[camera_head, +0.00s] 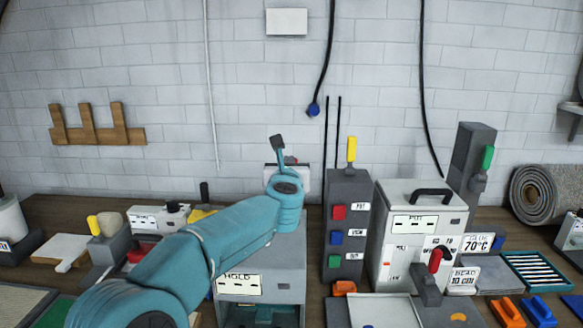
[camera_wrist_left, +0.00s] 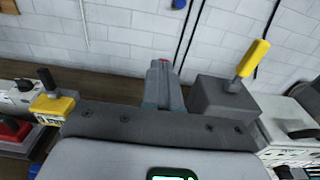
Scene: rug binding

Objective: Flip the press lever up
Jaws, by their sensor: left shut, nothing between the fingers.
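No readable label marks which lever is the press lever. A yellow-handled lever (camera_head: 351,150) stands up on a dark grey button box; it also shows right of my fingers in the left wrist view (camera_wrist_left: 253,60). A red-handled lever (camera_head: 435,262) leans on a grey mount at front right. A green-handled lever (camera_head: 488,158) is on a tall grey post. My left gripper (camera_wrist_left: 164,66) is shut and empty, left of the yellow lever and apart from it. My right gripper is out of view.
The HOLD box (camera_head: 240,284) is partly behind my arm. A white box (camera_head: 405,222) with a black handle stands right of the button box. A yellow part with a grey stick (camera_wrist_left: 52,104) is left of my gripper. A rolled rug (camera_head: 540,195) lies at far right.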

